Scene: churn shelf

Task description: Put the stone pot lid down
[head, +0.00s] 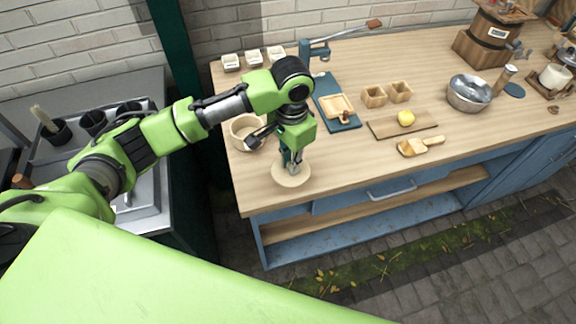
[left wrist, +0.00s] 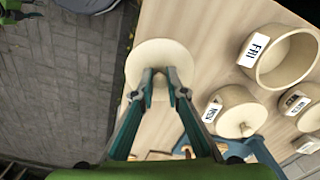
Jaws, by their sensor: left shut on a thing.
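The stone pot lid (head: 292,180) is a round cream disc at the front left corner of the wooden counter (head: 350,165). My left gripper (head: 291,166) points down and is shut on the lid at its middle. In the left wrist view the fingertips (left wrist: 160,74) meet at the centre of the lid (left wrist: 160,50), and the lid overlaps the counter edge in that picture. I cannot tell whether it touches the counter. An open cream pot (head: 240,135) stands behind the gripper, partly hidden by the wrist. My right gripper is not in view.
In the left wrist view stand an open pot labelled FRI (left wrist: 285,60) and other labelled pots. A blue board with a wooden tray (head: 337,104), small wooden boxes (head: 374,96), a scoop (head: 420,146) and a metal bowl (head: 469,95) stand rightward. Counter right of the lid is clear.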

